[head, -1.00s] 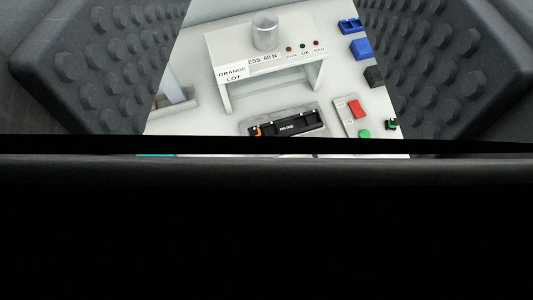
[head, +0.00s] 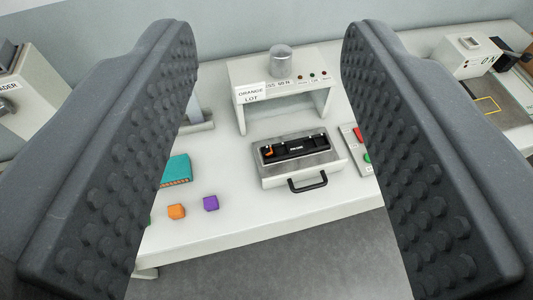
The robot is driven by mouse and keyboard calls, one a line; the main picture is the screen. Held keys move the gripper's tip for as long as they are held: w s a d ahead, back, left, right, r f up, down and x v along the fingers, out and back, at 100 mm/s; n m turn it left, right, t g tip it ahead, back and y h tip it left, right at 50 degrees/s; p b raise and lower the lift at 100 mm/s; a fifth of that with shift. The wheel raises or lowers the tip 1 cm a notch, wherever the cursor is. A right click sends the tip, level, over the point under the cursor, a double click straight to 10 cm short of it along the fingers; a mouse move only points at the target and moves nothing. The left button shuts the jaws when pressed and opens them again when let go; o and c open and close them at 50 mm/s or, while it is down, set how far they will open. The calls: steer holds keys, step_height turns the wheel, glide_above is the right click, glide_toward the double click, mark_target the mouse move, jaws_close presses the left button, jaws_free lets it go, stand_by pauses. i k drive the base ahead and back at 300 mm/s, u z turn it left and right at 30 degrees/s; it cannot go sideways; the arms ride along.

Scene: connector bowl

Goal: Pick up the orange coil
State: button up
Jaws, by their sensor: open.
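A small orange block (head: 176,211), the loose orange piece that may be the coil, lies near the table's front edge, left of centre. A purple block (head: 210,203) lies just right of it, apart. My gripper (head: 268,75) is open, its two dark studded fingers wide apart at the left and right of the view, with nothing between them touching. The orange block is seen near the inner side of the left finger, on the table beyond it.
A teal connector (head: 175,169) and a partly hidden green block lie left. The metal fixture (head: 325,160) with a black handle (head: 307,182) stands mid-table, before a white press stand (head: 238,87). Red and green buttons are at right. Bare table lies around the purple block.

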mark_target(269, 151)
steer(key=k, duration=1.1)
steer(key=u, duration=0.2)
steer(key=i, duration=1.75)
steer(key=z, duration=0.85)
